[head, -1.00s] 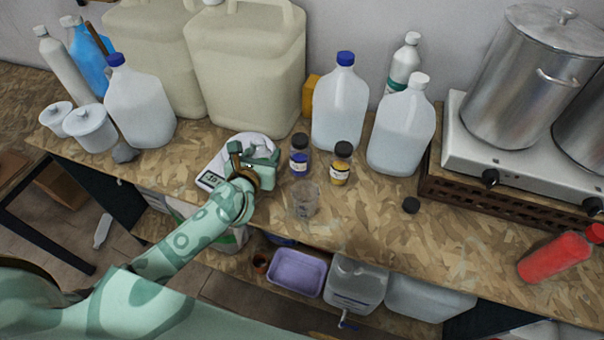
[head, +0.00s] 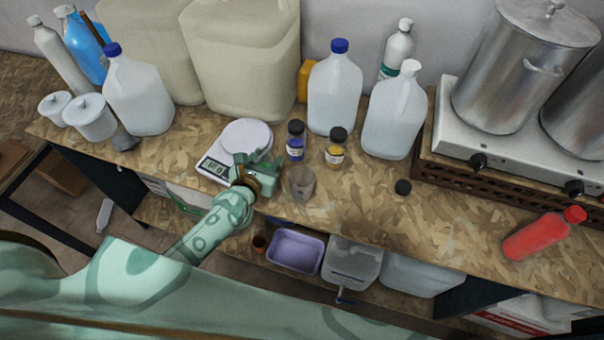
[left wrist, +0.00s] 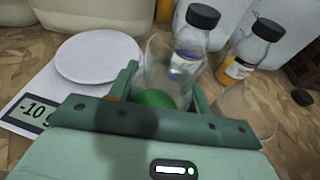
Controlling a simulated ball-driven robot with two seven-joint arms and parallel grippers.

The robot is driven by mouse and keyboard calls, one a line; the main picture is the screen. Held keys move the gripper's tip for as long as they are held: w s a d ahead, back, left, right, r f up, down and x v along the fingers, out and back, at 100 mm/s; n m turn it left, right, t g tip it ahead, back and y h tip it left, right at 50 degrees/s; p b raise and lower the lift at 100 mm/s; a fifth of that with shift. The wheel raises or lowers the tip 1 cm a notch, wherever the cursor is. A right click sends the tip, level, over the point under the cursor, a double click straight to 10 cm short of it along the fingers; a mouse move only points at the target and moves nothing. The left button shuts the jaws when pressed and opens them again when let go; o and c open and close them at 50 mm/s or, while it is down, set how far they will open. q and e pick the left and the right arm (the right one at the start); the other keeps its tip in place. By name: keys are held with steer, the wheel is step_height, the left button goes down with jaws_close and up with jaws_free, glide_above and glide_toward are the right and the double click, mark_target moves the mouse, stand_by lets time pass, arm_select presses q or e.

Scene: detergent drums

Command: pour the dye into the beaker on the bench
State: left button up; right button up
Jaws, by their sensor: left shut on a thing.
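My left gripper (head: 266,166) is shut on a small clear glass vessel (left wrist: 168,70), held upright between its fingers in the left wrist view. A bright green patch (left wrist: 153,99) shows low in this glass and looks like liquid. A clear beaker (head: 300,184) stands on the bench just right of the gripper. It shows faintly in the left wrist view (left wrist: 246,108), right of the fingers; it looks empty. The white scale (head: 246,137) stands behind and left of the gripper, its round plate bare; its display (left wrist: 27,112) reads -10. My right gripper is not in view.
Behind the beaker stand a dark-capped blue bottle (head: 295,146) and a yellow bottle (head: 335,152). Large jugs (head: 334,95) line the back. A black cap (head: 403,187) and a red bottle (head: 543,234) lie to the right. Bench (head: 370,215) in front is clear.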

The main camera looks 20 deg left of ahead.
arm_select(q)
steer(key=shift+d+r+m, duration=0.15)
steer(key=shift+d+m, duration=0.15)
steer(key=shift+m, duration=0.1)
steer(key=shift+d+r+m+y+p, duration=0.3)
steer(key=shift+r+m+p, duration=0.15)
steer(key=shift+r+p, duration=0.1)
steer(key=shift+d+r+m+y+p, duration=0.2)
steer(key=shift+r+m+y+p, duration=0.1)
steer(key=shift+r+m+p, duration=0.2)
steer(key=shift+s+d+r+m+t+y, duration=0.1)
steer(key=shift+d+r+m+t+y, duration=0.4)
steer(key=shift+m, duration=0.95)
steer(key=shift+w+d+r+m+t+y, duration=0.15)
steer(key=shift+r+m+y, duration=0.6)
steer(key=shift+m, duration=0.7)
steer(key=shift+s+d+r+m+t+y, duration=0.15)
steer(key=shift+r+m+t+y, duration=0.25)
steer(key=shift+r+m, duration=0.75)
steer(key=shift+d+f+m, duration=0.2)
steer(key=shift+m, duration=0.4)
steer(key=shift+r+m, duration=0.25)
steer(key=shift+m, duration=0.15)
steer(key=shift+t, duration=0.25)
